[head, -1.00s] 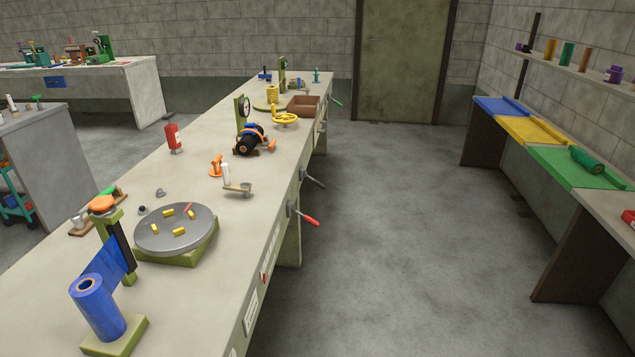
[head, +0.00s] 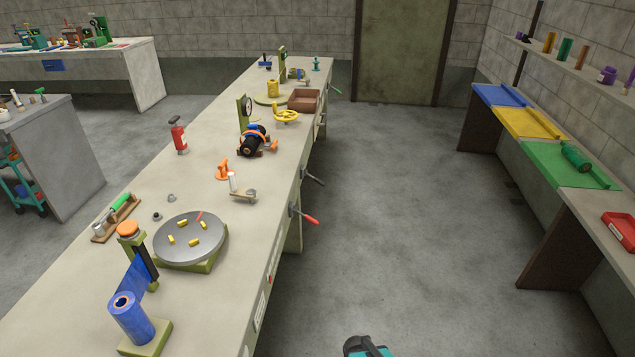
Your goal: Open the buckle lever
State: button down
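The strap with an orange lever-like part, perhaps the buckle lever (head: 272,146), goes around a black cylinder (head: 250,142) on the long bench in the head view. A blue band also lies over the cylinder. The lever part is small, and I cannot tell whether it is open or closed. A teal and black piece of my arm (head: 367,347) shows at the bottom edge, over the floor and well apart from the cylinder. My gripper's fingers are not in view.
The long bench (head: 110,240) also carries a grey turntable (head: 178,246), a blue roll (head: 130,318), a red extinguisher (head: 179,136) and a yellow handwheel (head: 286,115). A red-handled lever (head: 308,218) juts from its right side. The floor (head: 400,210) between bench and right-hand shelf is clear.

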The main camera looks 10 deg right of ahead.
aim_at(316, 180)
jog(key=z, duration=4.15)
jog(key=i, duration=0.1)
jog(key=u, duration=2.8)
jog(key=i, duration=2.25)
jog(key=u, duration=0.25)
